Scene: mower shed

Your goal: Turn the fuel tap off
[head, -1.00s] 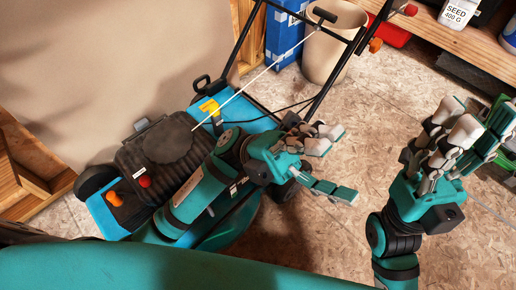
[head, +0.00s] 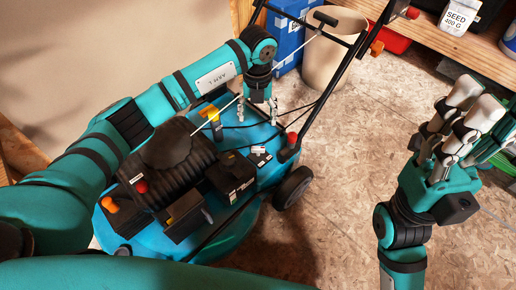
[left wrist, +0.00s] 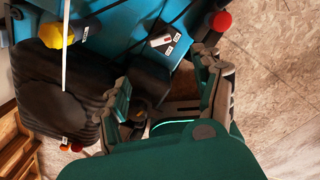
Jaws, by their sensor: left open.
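The mower (head: 235,215) has a blue deck and a black ribbed engine. A small labelled block with a short red-and-white piece (head: 259,155) sits on its deck; it also shows in the left wrist view (left wrist: 163,41). Which fitting is the fuel tap, I cannot tell, as the labels are too small to read. Other fittings are a red knob (head: 141,186), an orange knob (head: 111,205), a yellow cap (head: 208,110) and a larger red knob (head: 295,138). My left gripper (head: 257,110) is open and empty, pointing down above the deck behind the block. My right gripper (head: 463,135) is open and empty, away from the mower.
The mower's black handlebar (head: 335,85) rises toward the upper right, and a thin pale rod crosses above the engine. A beige bin (head: 333,50) and blue box (head: 285,30) stand behind. A wooden shelf (head: 455,45) is at upper right. The floor between mower and right gripper is clear.

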